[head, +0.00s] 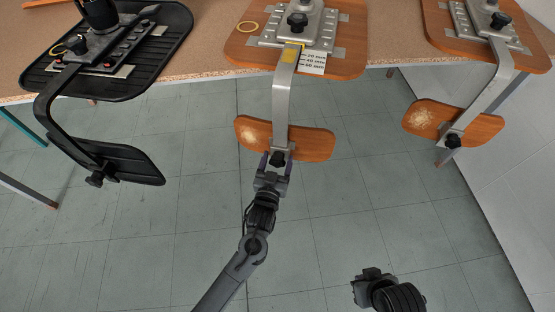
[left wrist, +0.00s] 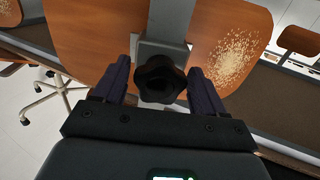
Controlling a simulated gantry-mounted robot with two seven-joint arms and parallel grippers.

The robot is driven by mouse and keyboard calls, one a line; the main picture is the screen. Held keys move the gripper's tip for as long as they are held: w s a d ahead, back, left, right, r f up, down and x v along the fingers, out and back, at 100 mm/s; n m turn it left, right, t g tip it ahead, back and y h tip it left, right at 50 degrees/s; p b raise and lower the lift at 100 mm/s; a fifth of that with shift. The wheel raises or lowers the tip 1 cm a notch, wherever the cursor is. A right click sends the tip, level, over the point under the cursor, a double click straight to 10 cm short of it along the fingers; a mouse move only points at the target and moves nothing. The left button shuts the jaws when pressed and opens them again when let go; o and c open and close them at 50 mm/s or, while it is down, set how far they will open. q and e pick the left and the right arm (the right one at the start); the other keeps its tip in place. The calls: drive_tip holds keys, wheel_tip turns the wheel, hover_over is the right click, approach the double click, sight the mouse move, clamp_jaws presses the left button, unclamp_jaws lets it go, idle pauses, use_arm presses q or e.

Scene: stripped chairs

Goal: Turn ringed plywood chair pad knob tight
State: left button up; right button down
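The black pad knob (head: 277,160) sits at the bar's end, and the left wrist view shows the lobed knob (left wrist: 160,79) close up. My left gripper (head: 273,168) is at the knob, its fingers on either side with narrow gaps visible, so it looks open around it. My right gripper (head: 370,275) is low and away from the chairs; its fingers are unclear.
The floor (head: 390,200) in front of the table (head: 215,75) is clear.

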sight(276, 164)
use_arm(q)
drive_tip(key=c, duration=1)
drive_tip(key=shift+o, duration=0.7)
drive_tip(key=m+p, duration=0.2)
drive_tip(key=shift+r+m, duration=0.2)
drive_tip(key=shift+m, duration=0.2)
drive_tip(key=shift+o, duration=1.3)
drive_tip(key=m+p, duration=0.2)
drive_tip(key=m, duration=0.1)
drive_tip(key=shift+m, duration=0.3)
drive_tip(key=shift+o, duration=0.2)
drive_tip(key=shift+m+p, duration=0.45)
drive_tip(key=shift+m, duration=0.25)
drive_tip(key=o, duration=1.2)
drive_tip(key=shift+d+f, duration=0.1)
drive_tip(key=shift+d, duration=0.05)
drive_tip(key=shift+p+v, duration=0.8)
drive_tip(key=shift+v, duration=0.1)
drive_tip(key=p+v, duration=0.2)
drive_tip(key=shift+s, duration=0.25)
drive_tip(key=shift+s+a+p, duration=0.35)
drive_tip(key=shift+s, duration=0.2)
drive_tip(key=shift+s+a+f, duration=0.1)
drive_tip(key=shift+s, duration=0.25)
